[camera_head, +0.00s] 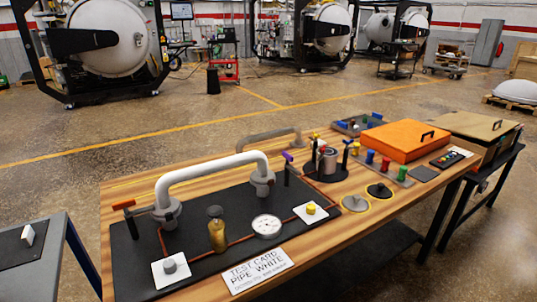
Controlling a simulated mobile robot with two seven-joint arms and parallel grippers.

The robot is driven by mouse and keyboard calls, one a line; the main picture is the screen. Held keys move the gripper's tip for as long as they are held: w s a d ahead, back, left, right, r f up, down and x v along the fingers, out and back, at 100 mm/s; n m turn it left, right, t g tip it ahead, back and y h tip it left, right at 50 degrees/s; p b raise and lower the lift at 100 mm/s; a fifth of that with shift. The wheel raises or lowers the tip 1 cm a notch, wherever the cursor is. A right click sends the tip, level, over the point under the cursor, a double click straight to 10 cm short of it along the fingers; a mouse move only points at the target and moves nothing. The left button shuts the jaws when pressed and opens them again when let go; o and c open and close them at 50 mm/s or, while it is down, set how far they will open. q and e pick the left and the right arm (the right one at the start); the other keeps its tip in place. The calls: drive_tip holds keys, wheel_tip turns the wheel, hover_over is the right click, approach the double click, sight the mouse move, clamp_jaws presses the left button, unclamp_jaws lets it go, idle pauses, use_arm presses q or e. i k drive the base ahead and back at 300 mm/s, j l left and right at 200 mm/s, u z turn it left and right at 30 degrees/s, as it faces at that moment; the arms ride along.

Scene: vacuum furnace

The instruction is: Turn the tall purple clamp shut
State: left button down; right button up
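The tall purple clamp (287,157) stands at the right rear of the black board, by the right flange of the white pipe. Its short purple lever sits on top of a dark upright post and points up and to the left. Whether the clamp grips anything is too small to tell. The white pipe (212,166) arches over the board between two grey flanges. Neither of my grippers is in view.
On the wooden table (375,218) are an orange-lidded box (405,140), a brass valve (216,235), a white gauge (267,226), an orange-red lever (124,205) and a round dark stand (326,168) right of the clamp. The table's front right strip is mostly bare.

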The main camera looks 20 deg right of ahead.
sight(290, 158)
drive_tip(key=i+l, duration=0.1)
drive_tip(key=l, duration=0.45)
drive_tip(key=i+l, duration=0.1)
drive_tip(key=l, duration=0.95)
drive_tip(key=i+u, duration=0.05)
